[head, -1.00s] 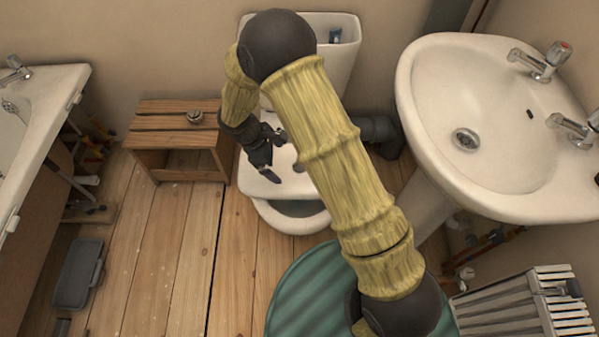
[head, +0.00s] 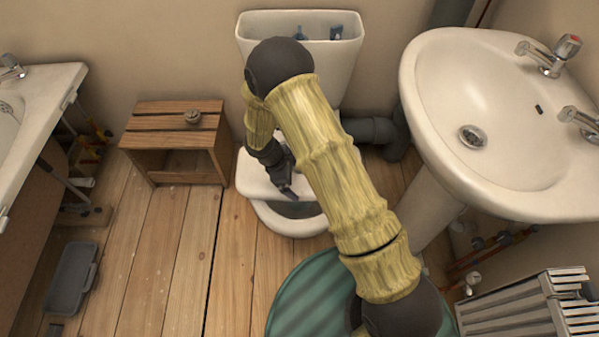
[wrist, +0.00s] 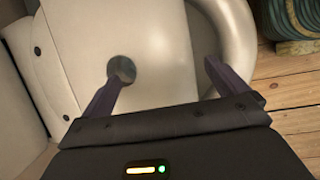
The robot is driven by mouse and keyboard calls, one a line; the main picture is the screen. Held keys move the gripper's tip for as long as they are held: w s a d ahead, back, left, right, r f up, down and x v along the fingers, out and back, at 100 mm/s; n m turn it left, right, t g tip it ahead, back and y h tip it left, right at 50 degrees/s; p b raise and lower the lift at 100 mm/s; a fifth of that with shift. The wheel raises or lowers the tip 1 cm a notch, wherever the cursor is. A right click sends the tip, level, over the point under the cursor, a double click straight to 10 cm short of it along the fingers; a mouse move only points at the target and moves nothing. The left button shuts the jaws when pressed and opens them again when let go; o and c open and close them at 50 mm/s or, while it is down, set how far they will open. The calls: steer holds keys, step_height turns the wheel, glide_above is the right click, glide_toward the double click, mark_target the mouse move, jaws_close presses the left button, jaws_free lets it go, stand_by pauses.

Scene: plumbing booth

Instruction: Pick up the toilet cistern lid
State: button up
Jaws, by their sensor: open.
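The toilet cistern lid (head: 257,182) is a pale cream slab lying across the toilet bowl (head: 290,226), partly hidden by my arm in the head view. In the wrist view the lid (wrist: 115,28) fills the middle and has a round dark hole. My gripper (head: 282,194) is open, pointing down at the lid's front edge. In the wrist view my gripper (wrist: 165,82) has one finger over the lid near the hole. The other finger is beyond the lid's edge, over the bowl opening. I cannot tell whether either finger touches the lid.
The open cistern (head: 300,24) stands behind the toilet. A wooden stool (head: 172,118) with a small round object is to the left. A washbasin (head: 490,130) is close on the right. A green round object (head: 300,295) stands in front.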

mark_target(299, 184)
steer(key=x, duration=0.1)
steer(key=b+x, duration=0.1)
steer(key=x, duration=0.1)
steer(key=b+x, duration=0.1)
steer(key=x, duration=0.1)
steer(key=shift+s+f, duration=0.15)
steer(key=shift+s, duration=0.15)
stand_by(0.4)
steer(key=c, duration=2)
steer(key=shift+w, duration=0.1)
steer(key=shift+c, duration=0.6)
steer(key=shift+r, duration=0.25)
step_height(299, 184, up, 10)
steer(key=p, duration=0.3)
steer(key=shift+f, duration=0.1)
